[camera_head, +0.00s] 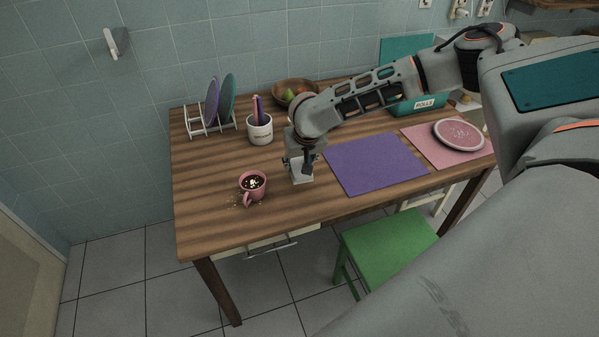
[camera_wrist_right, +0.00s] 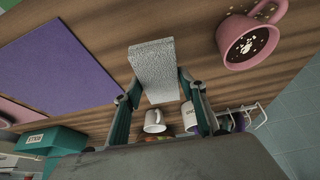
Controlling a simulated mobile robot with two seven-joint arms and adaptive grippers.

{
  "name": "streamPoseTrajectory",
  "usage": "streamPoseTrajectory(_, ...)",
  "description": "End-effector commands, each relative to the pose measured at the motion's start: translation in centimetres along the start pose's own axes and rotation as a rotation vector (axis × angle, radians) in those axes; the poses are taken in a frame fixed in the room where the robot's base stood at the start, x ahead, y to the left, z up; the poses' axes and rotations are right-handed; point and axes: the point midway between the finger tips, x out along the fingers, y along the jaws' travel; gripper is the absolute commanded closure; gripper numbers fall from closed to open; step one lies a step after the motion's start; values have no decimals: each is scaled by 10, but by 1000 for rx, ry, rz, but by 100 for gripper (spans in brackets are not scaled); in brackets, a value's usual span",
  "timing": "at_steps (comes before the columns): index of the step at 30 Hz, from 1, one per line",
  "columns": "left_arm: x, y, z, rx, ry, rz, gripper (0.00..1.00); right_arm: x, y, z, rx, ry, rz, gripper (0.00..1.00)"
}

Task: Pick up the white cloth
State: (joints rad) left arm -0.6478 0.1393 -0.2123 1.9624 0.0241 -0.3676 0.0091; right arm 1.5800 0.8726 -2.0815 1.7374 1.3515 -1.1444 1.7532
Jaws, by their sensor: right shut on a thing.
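The white cloth (camera_head: 301,177) is a small, pale, block-like piece at the middle of the wooden table, between the pink mug and the purple mat. My right gripper (camera_head: 302,163) points down over it and is shut on it. In the right wrist view the cloth (camera_wrist_right: 153,66) shows as a textured white slab between the two fingers of my right gripper (camera_wrist_right: 160,92). I cannot tell whether the cloth still touches the table. My left gripper is in neither view.
A pink mug (camera_head: 252,184) with dark contents stands left of the cloth, with crumbs beside it. A purple mat (camera_head: 375,163) lies to the right. Behind are a utensil cup (camera_head: 260,131), a plate rack (camera_head: 196,126) and a fruit bowl (camera_head: 288,88). A green stool (camera_head: 388,247) stands in front.

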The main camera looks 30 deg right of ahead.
Motion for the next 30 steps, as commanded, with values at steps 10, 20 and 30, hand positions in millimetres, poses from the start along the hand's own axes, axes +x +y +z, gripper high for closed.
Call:
streamPoseTrajectory(10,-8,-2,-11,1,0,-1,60,-89,0,-38,2,3,-2,80)
streamPoseTrajectory(20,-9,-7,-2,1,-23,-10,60,-126,0,-52,0,1,-1,80)
streamPoseTrajectory(30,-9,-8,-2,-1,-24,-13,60,-128,0,-53,0,0,0,80)
